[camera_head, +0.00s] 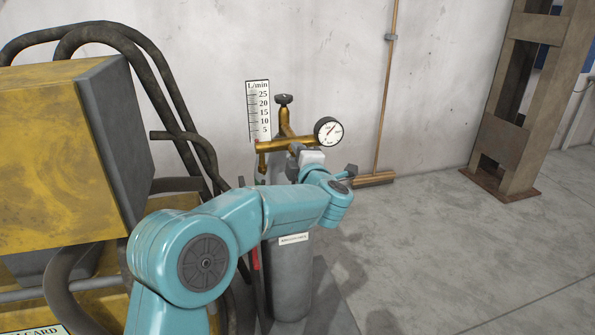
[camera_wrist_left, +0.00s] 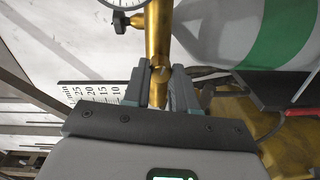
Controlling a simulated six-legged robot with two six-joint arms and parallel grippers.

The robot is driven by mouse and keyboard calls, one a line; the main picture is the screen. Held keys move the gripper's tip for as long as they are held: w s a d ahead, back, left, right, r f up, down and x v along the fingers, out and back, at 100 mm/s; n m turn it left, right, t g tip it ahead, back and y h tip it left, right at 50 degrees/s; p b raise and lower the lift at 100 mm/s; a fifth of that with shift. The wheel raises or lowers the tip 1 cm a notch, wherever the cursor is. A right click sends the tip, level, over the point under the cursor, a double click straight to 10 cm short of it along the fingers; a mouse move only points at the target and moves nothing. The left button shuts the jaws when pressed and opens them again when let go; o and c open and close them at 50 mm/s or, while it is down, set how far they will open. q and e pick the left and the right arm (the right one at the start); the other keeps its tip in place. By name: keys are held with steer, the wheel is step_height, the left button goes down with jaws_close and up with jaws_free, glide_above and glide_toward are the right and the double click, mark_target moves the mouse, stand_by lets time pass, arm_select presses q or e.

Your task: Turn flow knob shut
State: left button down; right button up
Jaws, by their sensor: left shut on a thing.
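A brass regulator (camera_head: 288,144) sits on top of a grey gas cylinder (camera_head: 291,275), with a round white gauge (camera_head: 328,131) at its right. A flow scale marked L/min (camera_head: 258,103) stands upright at its left end. My left arm reaches across the cylinder, and my left gripper's fingers are largely hidden there behind the wrist. In the left wrist view, the fingers of my left gripper (camera_wrist_left: 160,77) are shut on a small brass flow knob (camera_wrist_left: 161,74) at the end of the brass body (camera_wrist_left: 159,35). My right gripper is in neither view.
A yellow machine (camera_head: 60,160) with dark hoses (camera_head: 165,75) stands close on the left. A brown steel frame (camera_head: 515,110) stands at the right. The concrete floor (camera_head: 470,260) is clear at the right.

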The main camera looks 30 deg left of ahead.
arm_select(q)
steer(key=shift+s+n+t+b, duration=0.1)
steer(key=shift+n+t+b, duration=0.2)
steer(key=shift+n+b, duration=9.35)
steer(key=shift+n+p, duration=0.7)
steer(key=shift+n, duration=0.35)
steer(key=c, duration=0.9)
jaws_free()
